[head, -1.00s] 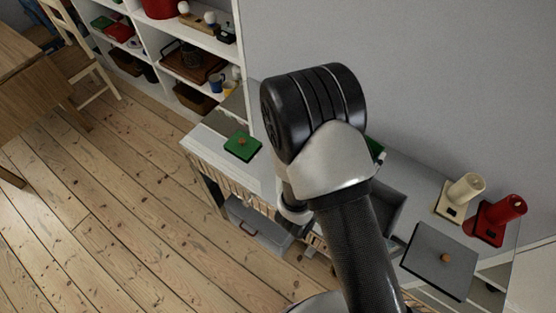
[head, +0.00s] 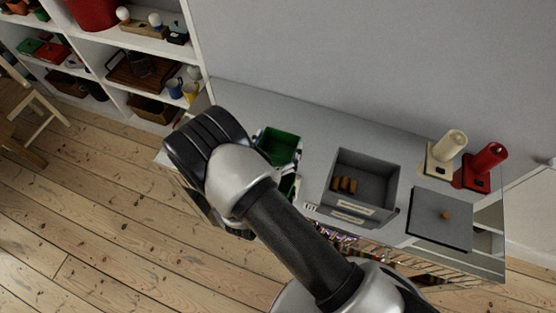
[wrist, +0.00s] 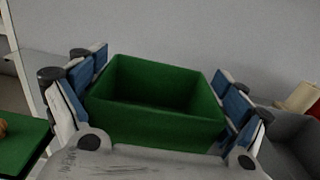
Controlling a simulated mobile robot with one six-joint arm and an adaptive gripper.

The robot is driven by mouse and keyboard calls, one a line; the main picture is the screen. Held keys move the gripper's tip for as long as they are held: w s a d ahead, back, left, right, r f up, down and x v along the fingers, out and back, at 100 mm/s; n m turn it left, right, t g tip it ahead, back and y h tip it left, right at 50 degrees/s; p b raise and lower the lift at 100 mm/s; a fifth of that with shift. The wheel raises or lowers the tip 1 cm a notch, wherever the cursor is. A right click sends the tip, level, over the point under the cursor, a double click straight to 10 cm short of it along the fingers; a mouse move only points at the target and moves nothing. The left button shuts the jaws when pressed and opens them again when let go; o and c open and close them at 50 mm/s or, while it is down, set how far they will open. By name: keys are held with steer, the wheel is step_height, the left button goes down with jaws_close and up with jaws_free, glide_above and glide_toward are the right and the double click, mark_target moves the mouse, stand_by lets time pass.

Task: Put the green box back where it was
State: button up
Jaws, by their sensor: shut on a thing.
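The open green box (head: 278,145) is beside my arm over the left part of the grey-topped cabinet in the head view. In the wrist view the green box (wrist: 155,125) sits between the blue-padded fingers of my gripper (wrist: 160,75), which is shut on it. The inside that shows looks empty. I cannot tell whether its bottom touches the cabinet top. A green lid (wrist: 22,148) with an orange-brown knob lies at the left in the wrist view.
A grey box (head: 372,172) with brown blocks inside stands to the right on the cabinet top. A grey lid (head: 438,222) with a knob, a cream stand (head: 446,150) and a red stand (head: 482,163) are farther right. Shelves (head: 130,85) stand at the left.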

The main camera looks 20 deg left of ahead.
step_height(320, 180, down, 8)
steer(key=shift+f+b, duration=0.25)
steer(key=shift+b, duration=0.75)
steer(key=shift+f, duration=0.2)
steer(key=o, duration=0.8)
steer(key=shift+r, duration=0.3)
steer(key=s, duration=0.4)
steer(key=s+p, duration=0.1)
steer(key=s, duration=0.3)
steer(key=s+a, duration=0.1)
steer(key=s, duration=0.3)
steer(key=shift+f, duration=0.15)
